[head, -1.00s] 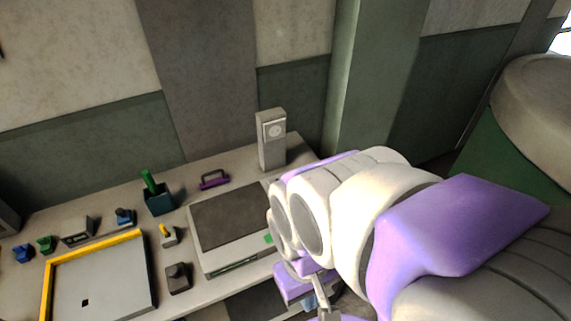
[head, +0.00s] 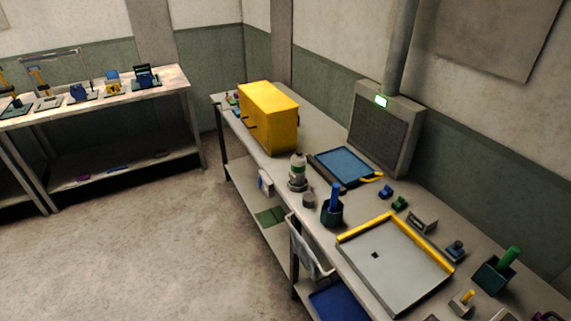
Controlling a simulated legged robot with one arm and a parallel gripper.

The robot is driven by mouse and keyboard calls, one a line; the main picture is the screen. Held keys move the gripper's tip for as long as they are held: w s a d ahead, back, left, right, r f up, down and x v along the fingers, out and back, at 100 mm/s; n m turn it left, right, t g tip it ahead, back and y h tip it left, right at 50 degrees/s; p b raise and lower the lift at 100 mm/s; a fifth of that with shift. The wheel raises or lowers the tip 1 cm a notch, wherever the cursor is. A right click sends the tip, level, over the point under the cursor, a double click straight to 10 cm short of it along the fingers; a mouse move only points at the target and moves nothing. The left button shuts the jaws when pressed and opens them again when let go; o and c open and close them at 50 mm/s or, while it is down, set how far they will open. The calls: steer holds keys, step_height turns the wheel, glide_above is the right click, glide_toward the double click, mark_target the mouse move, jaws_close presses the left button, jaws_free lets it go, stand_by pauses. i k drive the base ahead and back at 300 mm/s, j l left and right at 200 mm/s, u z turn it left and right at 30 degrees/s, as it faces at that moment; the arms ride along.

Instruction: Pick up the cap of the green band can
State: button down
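A pale can with a green band (head: 298,171) stands upright on the workbench (head: 345,259), near its front edge in the middle of the head view. Its narrower whitish top (head: 298,157) points up; I cannot tell whether this top is the cap. A small dark grey round piece (head: 309,199) sits just in front of the can, beside a dark cup (head: 331,215) with a blue handle standing in it. My gripper is not in view.
A yellow box (head: 266,120) stands behind the can. A blue mat (head: 343,164) lies to its right, before a grey filter panel (head: 381,133). A yellow-edged tray (head: 415,275) fills the nearer bench. Open floor (head: 130,240) lies left, with another bench (head: 100,103) beyond.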

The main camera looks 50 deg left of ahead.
mark_target(309, 199)
steer(key=u, duration=1.7)
